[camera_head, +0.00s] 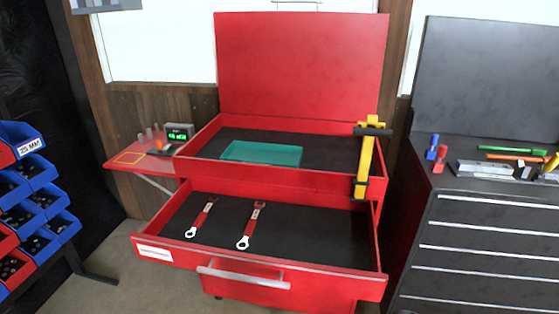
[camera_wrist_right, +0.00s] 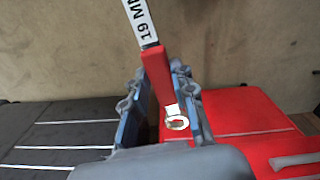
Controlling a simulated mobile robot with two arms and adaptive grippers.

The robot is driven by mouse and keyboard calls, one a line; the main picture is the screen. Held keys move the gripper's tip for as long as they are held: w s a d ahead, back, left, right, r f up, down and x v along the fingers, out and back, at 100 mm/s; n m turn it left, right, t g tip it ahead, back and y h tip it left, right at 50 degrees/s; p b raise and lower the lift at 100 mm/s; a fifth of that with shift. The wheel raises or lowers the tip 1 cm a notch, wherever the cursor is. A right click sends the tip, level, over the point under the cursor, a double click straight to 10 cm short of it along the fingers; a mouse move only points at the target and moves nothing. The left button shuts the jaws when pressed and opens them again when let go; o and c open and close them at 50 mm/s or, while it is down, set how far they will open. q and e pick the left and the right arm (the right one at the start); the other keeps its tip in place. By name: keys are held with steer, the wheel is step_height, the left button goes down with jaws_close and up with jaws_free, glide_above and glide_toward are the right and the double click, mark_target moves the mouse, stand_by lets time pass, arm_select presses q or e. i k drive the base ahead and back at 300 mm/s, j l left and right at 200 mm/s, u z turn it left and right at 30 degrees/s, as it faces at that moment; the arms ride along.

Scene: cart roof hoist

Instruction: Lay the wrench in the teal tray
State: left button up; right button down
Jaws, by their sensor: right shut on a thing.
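The teal tray (camera_head: 262,152) lies in the open top compartment of the red cart, empty as far as I can see. My right gripper (camera_wrist_right: 172,100) is in the right wrist view only, shut on a wrench (camera_wrist_right: 156,75) with a red handle. The wrench's white label reads "19 MM", and a shiny ring end (camera_wrist_right: 177,123) shows between the fingers. Two other red-handled wrenches, one on the left (camera_head: 201,218) and one on the right (camera_head: 251,226), lie apart in the open drawer. My left gripper is in neither view.
The cart's red lid (camera_head: 300,65) stands up behind the tray. The pulled-out drawer (camera_head: 250,262) juts forward. A dark cabinet (camera_head: 480,240) stands right, blue bins (camera_head: 35,170) left.

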mark_target(256, 158)
steer(key=i+j+z, duration=0.15)
steer(key=j+z, duration=0.7)
steer(key=z, duration=0.15)
steer(key=j+z, duration=0.1)
steer(key=j, duration=0.8)
steer(key=j+z, duration=0.1)
steer(key=j, duration=0.8)
steer(key=k+j+z, duration=0.1)
steer(key=j, duration=0.8)
steer(key=j+z, duration=0.1)
steer(key=j, duration=0.75)
steer(key=k, duration=0.05)
